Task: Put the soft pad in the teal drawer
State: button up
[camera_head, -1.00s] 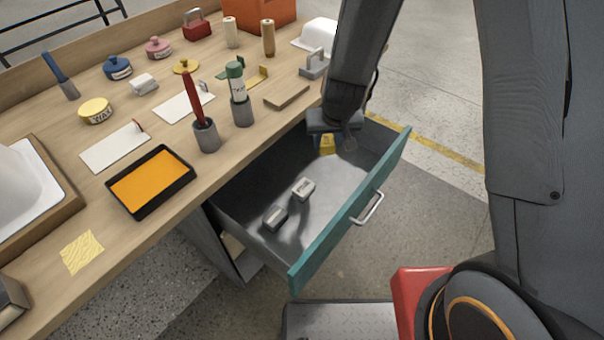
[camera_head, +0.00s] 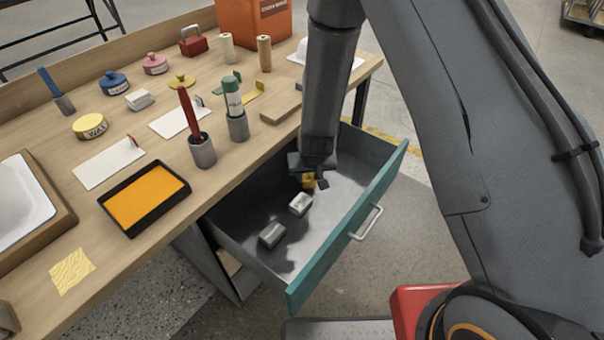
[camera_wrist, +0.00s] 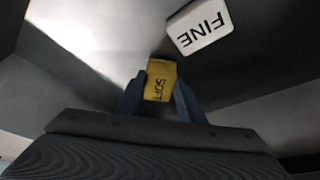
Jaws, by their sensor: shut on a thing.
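The soft pad is a small yellow block (camera_wrist: 158,82) marked SOFT, held between the two fingers of my gripper (camera_wrist: 160,92) in the wrist view. In the head view the yellow pad (camera_head: 309,181) shows just below my gripper (camera_head: 311,178), over the inside of the open teal drawer (camera_head: 345,240). I cannot tell whether the pad touches the drawer floor. A pale block marked FINE (camera_wrist: 200,26) lies close by in the drawer; it also shows in the head view (camera_head: 300,204).
A second grey block (camera_head: 272,235) lies in the drawer nearer its front left. The workbench (camera_head: 75,205) beside the drawer carries a black tray with an orange inside (camera_head: 145,197), cups with tools and several tins. The drawer floor near the teal front is bare.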

jog(key=shift+w+a+f+p, duration=0.2)
jog(key=shift+w+a, duration=0.25)
jog(key=shift+a, duration=0.1)
jog(key=shift+w+a+f+p, duration=0.2)
jog(key=shift+w+a, duration=0.2)
jog(key=shift+a, duration=0.15)
jog(key=shift+f, duration=0.2)
jog(key=shift+f, duration=0.1)
jog(key=o, duration=1.1)
